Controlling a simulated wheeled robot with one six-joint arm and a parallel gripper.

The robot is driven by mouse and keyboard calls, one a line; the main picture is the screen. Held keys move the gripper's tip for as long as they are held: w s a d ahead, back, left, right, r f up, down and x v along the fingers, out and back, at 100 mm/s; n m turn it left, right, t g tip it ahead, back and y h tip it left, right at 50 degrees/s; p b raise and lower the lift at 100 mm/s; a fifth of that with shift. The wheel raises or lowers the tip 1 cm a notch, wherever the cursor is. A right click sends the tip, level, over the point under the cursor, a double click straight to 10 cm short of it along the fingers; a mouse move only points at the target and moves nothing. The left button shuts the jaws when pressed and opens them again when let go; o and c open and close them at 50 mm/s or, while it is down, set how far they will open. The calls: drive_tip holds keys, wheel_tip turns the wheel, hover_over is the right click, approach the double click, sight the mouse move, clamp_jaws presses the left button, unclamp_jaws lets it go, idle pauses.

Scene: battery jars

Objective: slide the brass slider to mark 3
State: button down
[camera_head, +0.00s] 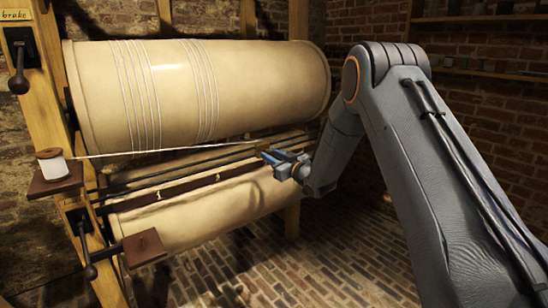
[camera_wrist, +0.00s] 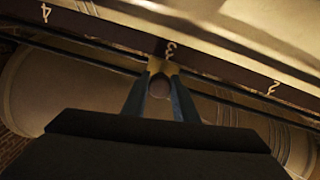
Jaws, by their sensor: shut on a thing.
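My gripper (camera_head: 272,160) is at the right part of the rail in the head view. In the wrist view its two blue fingers (camera_wrist: 160,88) are shut on the brass slider (camera_wrist: 157,66). The slider sits on the dark rod (camera_wrist: 100,58) beside the marked strip (camera_wrist: 105,36). Mark 3 (camera_wrist: 170,50) is right at the slider, its middle slightly to the right of the slider's middle. Mark 4 (camera_wrist: 45,13) is far left and mark 2 (camera_wrist: 273,88) is to the right. In the head view the slider is mostly hidden by the fingers.
A large cream drum (camera_head: 180,90) wound with cord lies above the rail, and a second drum (camera_head: 200,215) below. A white cord runs from the spool (camera_head: 53,165) to near my gripper. A wooden post (camera_head: 75,110) with levers stands left. The brick floor (camera_head: 310,265) is clear.

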drive_tip(key=shift+r, duration=0.1)
drive_tip(key=c, duration=1.4)
unclamp_jaws()
drive_tip(key=shift+a, duration=0.1)
drive_tip(key=shift+c, duration=0.2)
drive_tip(key=v, duration=0.7)
drive_tip(key=shift+s+d, duration=0.3)
